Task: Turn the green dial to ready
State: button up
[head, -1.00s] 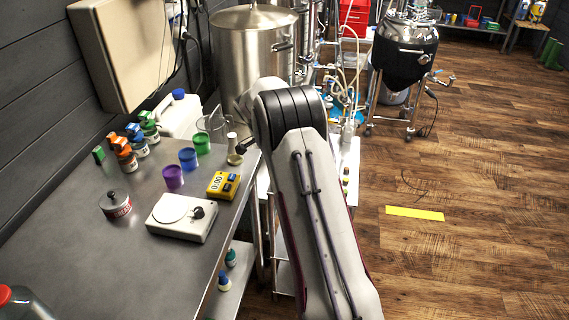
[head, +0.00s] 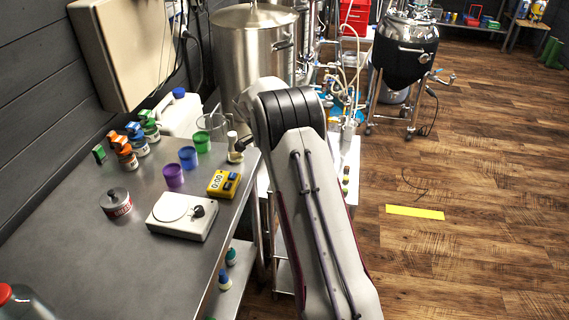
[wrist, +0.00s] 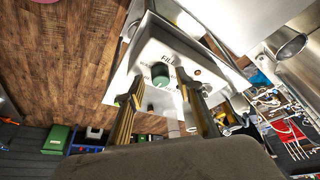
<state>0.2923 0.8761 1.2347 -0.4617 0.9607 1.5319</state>
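The green dial (wrist: 160,74) shows in the wrist view on the face of a pale control box (wrist: 153,50), below printed letters that seem to begin with "FILL". My gripper (wrist: 159,76) is open in the wrist view, with one finger to each side of the dial. There is a gap between the dial and each finger in the picture; I cannot tell how far the tips are from the panel in depth. The dial's pointer and the ready mark are too small to make out. In the head view my arm hides the dial and the gripper.
A steel bench (head: 90,270) at left holds a white scale (head: 181,222), a yellow timer (head: 223,184), coloured cups and bottles. A large steel kettle (head: 255,60) stands behind. A black-jacketed tank (head: 404,57) stands at right. The wooden floor at right is mostly clear.

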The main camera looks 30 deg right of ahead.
jog(key=shift+n, duration=0.4)
jog(key=shift+r+n+t, duration=0.1)
jog(key=shift+n+t, duration=0.6)
jog(key=shift+n, duration=0.8)
jog(key=shift+s+d+n+t+y, duration=0.1)
jog(key=shift+n+t+y, duration=0.3)
jog(key=shift+n, duration=0.9)
jog(key=shift+n+t, duration=0.6)
jog(key=shift+n, duration=0.8)
jog(key=shift+s+d+n+t+y, duration=0.15)
jog(key=shift+n+y, duration=0.35)
jog(key=shift+n, duration=0.65)
jog(key=shift+w+a+n+t+y, duration=0.1)
jog(key=shift+n+t+y, duration=0.3)
jog(key=shift+n, duration=0.75)
jog(key=shift+d+n+y, duration=0.2)
jog(key=shift+n+y, duration=0.7)
jog(key=shift+n, duration=1.1)
